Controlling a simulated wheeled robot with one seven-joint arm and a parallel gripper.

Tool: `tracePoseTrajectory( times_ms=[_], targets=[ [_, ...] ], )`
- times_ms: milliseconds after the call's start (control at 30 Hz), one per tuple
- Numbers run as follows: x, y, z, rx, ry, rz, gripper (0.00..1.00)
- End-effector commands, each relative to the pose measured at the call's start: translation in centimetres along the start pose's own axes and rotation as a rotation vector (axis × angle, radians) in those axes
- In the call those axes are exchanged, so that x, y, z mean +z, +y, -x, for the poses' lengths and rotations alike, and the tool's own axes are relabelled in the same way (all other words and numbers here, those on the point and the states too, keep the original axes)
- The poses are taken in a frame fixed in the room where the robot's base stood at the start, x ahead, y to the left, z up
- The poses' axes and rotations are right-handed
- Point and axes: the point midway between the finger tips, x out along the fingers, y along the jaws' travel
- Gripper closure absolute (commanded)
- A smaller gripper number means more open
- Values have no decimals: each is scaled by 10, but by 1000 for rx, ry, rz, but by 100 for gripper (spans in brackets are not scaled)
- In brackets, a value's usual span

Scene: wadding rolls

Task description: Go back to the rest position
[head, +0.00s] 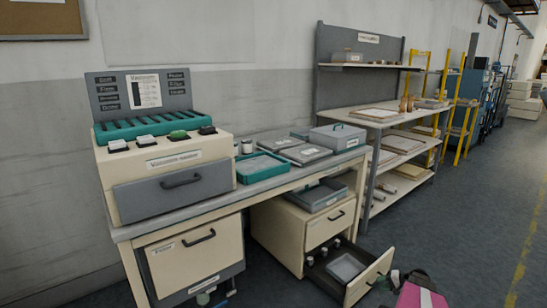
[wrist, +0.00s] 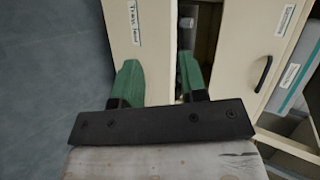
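My gripper (wrist: 158,78) shows in the wrist view with its two green fingers spread apart and nothing held between them. The cream front of the open lower drawer (wrist: 152,50) shows behind and between the fingers. The right finger overlaps the dark drawer opening; I cannot tell whether it touches anything. In the head view the lower drawer (head: 369,283) stands pulled out, with a light grey tray (head: 345,267) and several small jars inside.
A workbench (head: 255,200) carries a cream console (head: 165,165), a teal tray (head: 238,170) and grey boxes. The drawer above (head: 326,229) is shut; its handle (wrist: 263,74) shows in the wrist view. A shelf rack (head: 372,212) stands right. Open floor (head: 480,200) lies beyond.

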Motion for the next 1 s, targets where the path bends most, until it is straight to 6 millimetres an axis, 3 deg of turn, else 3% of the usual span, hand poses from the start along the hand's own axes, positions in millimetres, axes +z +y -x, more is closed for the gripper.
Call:
tracePoseTrajectory(
  times_ms=[33, 100, 400, 700, 1000],
  targets=[
    [22, -29, -10, 47, -35, 19, 61],
    [42, -57, -21, 113, -77, 40, 61],
    [132, -161, -55, 399, -205, 148, 61],
    [228, -245, -63, 677, -250, 295, 61],
    [311, -306, -51, 908, -218, 459, 61]
  ],
)
